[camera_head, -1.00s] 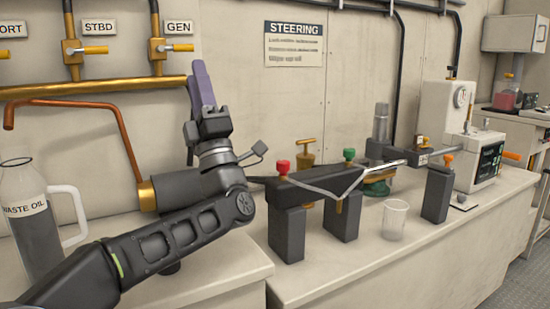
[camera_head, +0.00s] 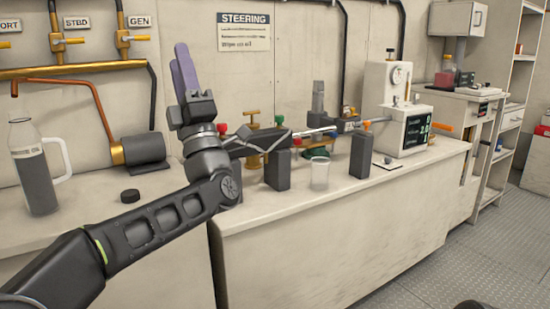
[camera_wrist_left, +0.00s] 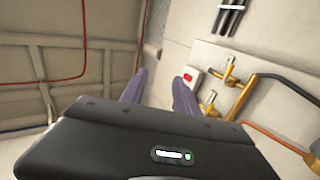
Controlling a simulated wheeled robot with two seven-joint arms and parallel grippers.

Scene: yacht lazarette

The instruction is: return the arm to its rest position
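My left arm comes in from the lower left in the head view, bent up at the wrist. Its gripper (camera_head: 182,66) points upward, with its purple fingers in front of the wall and clear of the bench. In the left wrist view the two fingers (camera_wrist_left: 158,88) stand apart with nothing between them, so the gripper is open and empty. The wrist view faces upper walls and ceiling. My right gripper does not show.
A waste oil jug (camera_head: 38,170) and a black cap (camera_head: 130,196) are on the left bench. Brass valve pipes (camera_head: 75,70) run above. Floor (camera_head: 470,255) is open at right.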

